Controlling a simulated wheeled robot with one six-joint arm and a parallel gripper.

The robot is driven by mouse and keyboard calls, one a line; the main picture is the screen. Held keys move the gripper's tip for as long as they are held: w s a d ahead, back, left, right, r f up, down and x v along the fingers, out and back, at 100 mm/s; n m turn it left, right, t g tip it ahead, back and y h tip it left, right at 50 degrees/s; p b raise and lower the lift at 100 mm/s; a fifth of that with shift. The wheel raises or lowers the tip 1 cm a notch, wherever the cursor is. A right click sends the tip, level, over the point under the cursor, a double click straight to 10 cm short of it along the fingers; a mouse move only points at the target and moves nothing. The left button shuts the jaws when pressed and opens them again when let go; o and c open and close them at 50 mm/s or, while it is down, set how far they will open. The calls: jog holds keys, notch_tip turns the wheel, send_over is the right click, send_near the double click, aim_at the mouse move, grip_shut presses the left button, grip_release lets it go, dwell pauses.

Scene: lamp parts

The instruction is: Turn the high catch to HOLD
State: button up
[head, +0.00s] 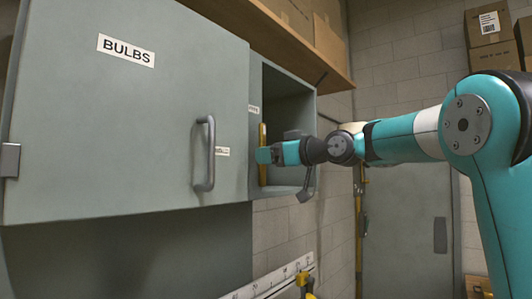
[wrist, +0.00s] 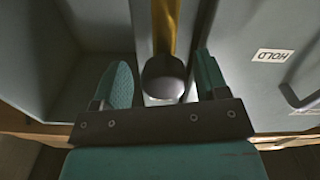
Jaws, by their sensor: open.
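The catch is a yellow bar (head: 262,134) standing roughly upright at the edge of the open compartment, right of the BULBS door. In the wrist view the yellow bar (wrist: 167,25) ends in a dark rounded knob (wrist: 163,80). My gripper (head: 264,156) is at the bar and hides part of it. In the wrist view my gripper (wrist: 163,82) is open, one finger on each side of the knob, with visible gaps. The HOLD label (wrist: 272,55) shows upside down to the right of the bar. Whether a finger touches the catch cannot be told.
The grey BULBS door (head: 120,120) has a bar handle (head: 205,153) and fills the left. A wooden shelf (head: 285,42) with cardboard boxes runs above the cabinet. A grey door (head: 405,240) stands behind my arm.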

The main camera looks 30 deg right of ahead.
jog(key=shift+a, duration=0.15)
jog(key=shift+a, duration=0.1)
jog(key=c, duration=0.3)
grip_shut()
